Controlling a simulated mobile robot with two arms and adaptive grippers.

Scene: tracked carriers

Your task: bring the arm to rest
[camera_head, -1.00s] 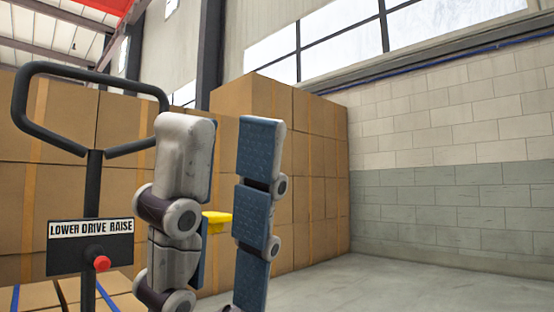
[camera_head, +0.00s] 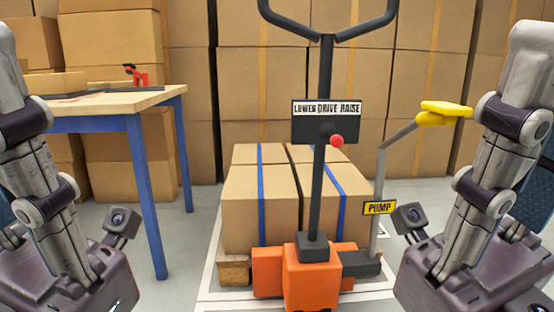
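My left gripper (camera_head: 22,110) stands at the left edge, fingers pointing up. One grey jointed finger shows, and the rest is cut off by the frame, so its opening cannot be judged. My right gripper (camera_head: 510,115) stands upright at the right edge. Its near finger is grey and jointed, and a blue pad of another finger shows behind it. Its fingers stand apart with nothing seen between them. The orange pallet truck (camera_head: 312,275) is between the two grippers, its black handle rising at the centre. Neither gripper is seen gripping it.
A yellow-topped pump lever (camera_head: 445,112) rises close to the left of my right gripper. Strapped cartons (camera_head: 262,205) sit on a pallet behind the truck. A blue-legged table (camera_head: 140,190) stands at the left with a red tool (camera_head: 136,76) on it. Stacked cartons (camera_head: 265,90) close off the back.

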